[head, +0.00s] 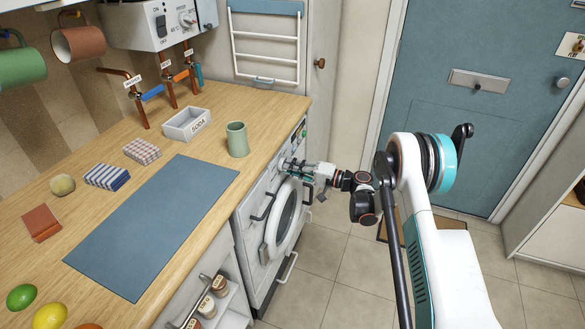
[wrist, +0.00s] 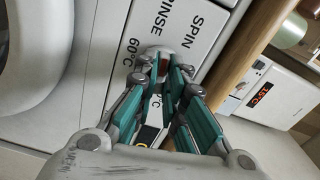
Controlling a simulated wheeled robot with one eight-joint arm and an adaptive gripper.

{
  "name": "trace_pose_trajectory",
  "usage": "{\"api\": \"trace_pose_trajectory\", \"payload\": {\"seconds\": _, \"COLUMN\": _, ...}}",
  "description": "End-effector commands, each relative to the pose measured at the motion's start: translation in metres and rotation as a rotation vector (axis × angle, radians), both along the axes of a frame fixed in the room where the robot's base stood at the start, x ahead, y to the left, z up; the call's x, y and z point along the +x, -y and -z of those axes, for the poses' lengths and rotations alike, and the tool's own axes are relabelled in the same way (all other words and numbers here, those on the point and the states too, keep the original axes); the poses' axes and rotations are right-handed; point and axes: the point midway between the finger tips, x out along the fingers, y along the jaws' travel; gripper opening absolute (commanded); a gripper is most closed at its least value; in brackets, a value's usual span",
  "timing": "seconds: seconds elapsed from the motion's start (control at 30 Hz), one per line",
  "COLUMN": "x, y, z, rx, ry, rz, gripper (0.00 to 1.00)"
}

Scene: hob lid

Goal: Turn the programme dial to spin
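The washing machine (head: 246,228) stands under the worktop, with its round door (head: 285,218) facing right. My gripper (head: 287,166) is at the upper part of its front, and the dial is hidden behind it in the head view. In the wrist view the labels SPIN, RINSE and 60°C are printed on the white panel.
The wooden worktop (head: 220,105) overhangs the machine; its edge also runs close beside my fingers in the wrist view (wrist: 245,55). A green cup (head: 237,139) stands near that edge. A small display unit reading 15°C (wrist: 264,97) is at right. The tiled floor (head: 325,255) before the machine is clear.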

Motion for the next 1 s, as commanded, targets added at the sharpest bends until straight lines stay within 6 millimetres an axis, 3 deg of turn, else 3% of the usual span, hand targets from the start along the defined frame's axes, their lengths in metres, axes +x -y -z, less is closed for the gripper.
{"api": "trace_pose_trajectory", "payload": {"seconds": 0.47, "x": -0.0003, "y": 0.0003, "z": 0.0007, "rx": 0.030, "ry": -0.086, "rz": 0.000, "gripper": 0.00}}
{"api": "trace_pose_trajectory", "payload": {"seconds": 1.0, "x": -0.0004, "y": 0.0004, "z": 0.0010, "rx": 0.168, "ry": -0.468, "rz": 0.000, "gripper": 0.00}}
